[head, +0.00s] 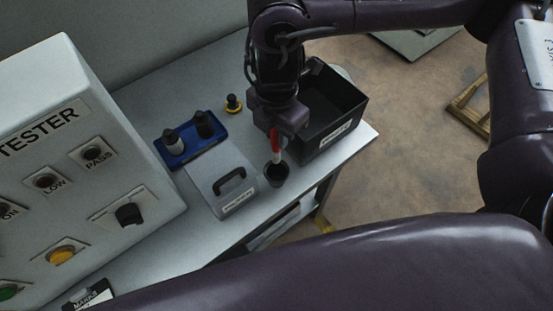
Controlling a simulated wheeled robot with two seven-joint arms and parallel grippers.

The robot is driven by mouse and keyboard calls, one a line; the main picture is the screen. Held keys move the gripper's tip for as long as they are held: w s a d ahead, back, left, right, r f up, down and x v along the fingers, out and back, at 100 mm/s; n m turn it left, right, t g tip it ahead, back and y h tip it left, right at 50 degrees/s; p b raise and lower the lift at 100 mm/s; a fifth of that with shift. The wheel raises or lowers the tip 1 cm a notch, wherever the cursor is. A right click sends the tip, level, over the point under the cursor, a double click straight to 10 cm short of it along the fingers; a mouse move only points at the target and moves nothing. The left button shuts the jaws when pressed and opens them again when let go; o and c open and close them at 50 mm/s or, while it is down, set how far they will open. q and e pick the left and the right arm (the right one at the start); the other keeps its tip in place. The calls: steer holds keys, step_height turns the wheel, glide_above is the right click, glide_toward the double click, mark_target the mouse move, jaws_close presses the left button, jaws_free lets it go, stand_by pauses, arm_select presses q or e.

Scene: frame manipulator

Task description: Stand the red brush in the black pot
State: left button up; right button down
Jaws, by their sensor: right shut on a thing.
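The red brush (275,141) hangs upright below my right gripper (276,128), with a red upper part and a pale lower part. My right gripper is shut on the brush near its top; the fingertips are partly hidden by the dark wrist. The black pot (276,174) stands on the white table near its front edge, just right of a grey box. The brush's lower end is at the pot's mouth; I cannot tell whether it touches the bottom. My left gripper is not in view.
A black bin (345,134) stands close right of the pot. The grey box with a handle (220,182) is close on the left. A large tester (75,130) fills the left.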

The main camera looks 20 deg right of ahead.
mark_target(277, 159)
step_height(277, 159, down, 8)
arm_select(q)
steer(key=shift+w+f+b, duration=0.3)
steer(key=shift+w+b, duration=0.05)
arm_select(e)
steer(key=shift+w+f, duration=0.1)
steer(key=shift+f, duration=1.75)
steer(key=shift+f, duration=0.2)
steer(key=c, duration=1.2)
jaws_free()
steer(key=shift+c, duration=0.2)
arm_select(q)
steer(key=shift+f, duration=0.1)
arm_select(e)
steer(key=shift+r, duration=0.5)
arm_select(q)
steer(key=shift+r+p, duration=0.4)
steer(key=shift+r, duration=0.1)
arm_select(e)
step_height(277, 159, up, 11)
steer(key=shift+r, duration=0.2)
